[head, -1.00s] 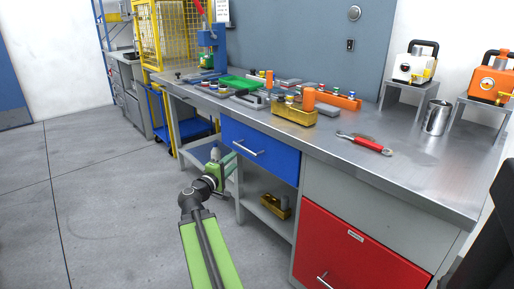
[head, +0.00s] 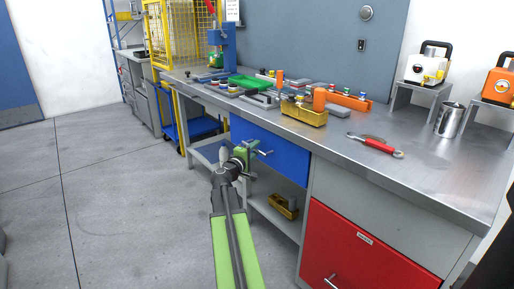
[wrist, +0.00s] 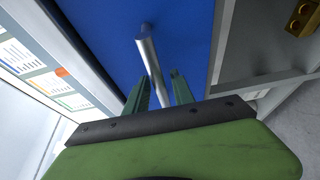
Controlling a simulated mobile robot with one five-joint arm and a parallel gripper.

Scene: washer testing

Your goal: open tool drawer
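The blue drawer (head: 285,157) is closed under the workbench top, with a silver bar handle (head: 265,153) on its front. My gripper (head: 252,150) is at the left end of this handle. In the wrist view the blue front (wrist: 185,40) fills the upper middle and the handle (wrist: 147,50) runs down between the two green fingers of my gripper (wrist: 160,92). The fingers are apart, one on each side of the bar, with a visible gap on the right. A red drawer (head: 350,245) with a label and its own handle is at lower right, also closed.
A shelf below the blue drawer holds a yellow block (head: 283,206). Open floor (head: 110,200) lies to the left.

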